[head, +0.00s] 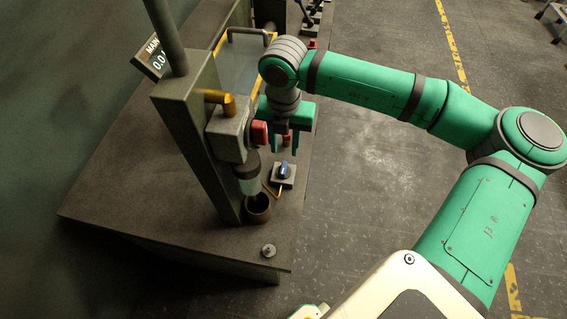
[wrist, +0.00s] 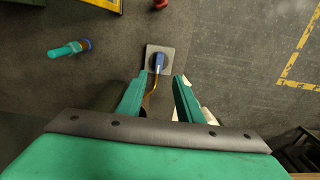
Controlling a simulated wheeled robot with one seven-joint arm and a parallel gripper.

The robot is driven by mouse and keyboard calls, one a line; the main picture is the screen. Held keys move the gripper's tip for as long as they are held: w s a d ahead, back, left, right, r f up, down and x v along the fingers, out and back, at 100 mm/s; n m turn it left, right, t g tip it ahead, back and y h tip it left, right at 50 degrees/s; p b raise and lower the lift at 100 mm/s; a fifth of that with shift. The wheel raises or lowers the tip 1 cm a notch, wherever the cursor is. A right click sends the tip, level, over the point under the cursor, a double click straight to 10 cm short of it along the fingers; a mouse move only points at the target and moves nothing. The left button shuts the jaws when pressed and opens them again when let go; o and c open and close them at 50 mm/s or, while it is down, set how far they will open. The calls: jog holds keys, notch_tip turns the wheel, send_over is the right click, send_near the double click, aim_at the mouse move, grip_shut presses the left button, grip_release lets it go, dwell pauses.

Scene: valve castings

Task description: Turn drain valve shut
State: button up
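The drain valve, a small blue handle (head: 283,171) on a square grey plate (head: 291,182), sits on the bench near its right edge. A thin yellow pipe (head: 272,191) runs from it toward a brown cup (head: 258,208). In the wrist view the blue handle (wrist: 159,61) stands upright in the picture, just beyond the fingertips. My gripper (head: 285,150) hangs pointing down above and slightly behind the valve. Its two green fingers are apart with nothing between them in the wrist view (wrist: 160,77). No contact with the handle shows.
A grey post (head: 195,140) carries a valve body with a red knob (head: 258,133) close left of my gripper. A small red part (wrist: 160,4) lies beyond the valve. A small metal piece (head: 268,251) is at the bench's front. Open floor (head: 370,180) lies right.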

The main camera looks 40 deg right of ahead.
aim_at(283, 167)
notch_tip(283, 167, down, 10)
jog(key=shift+w+r, duration=0.1)
dwell(0.4)
grip_shut()
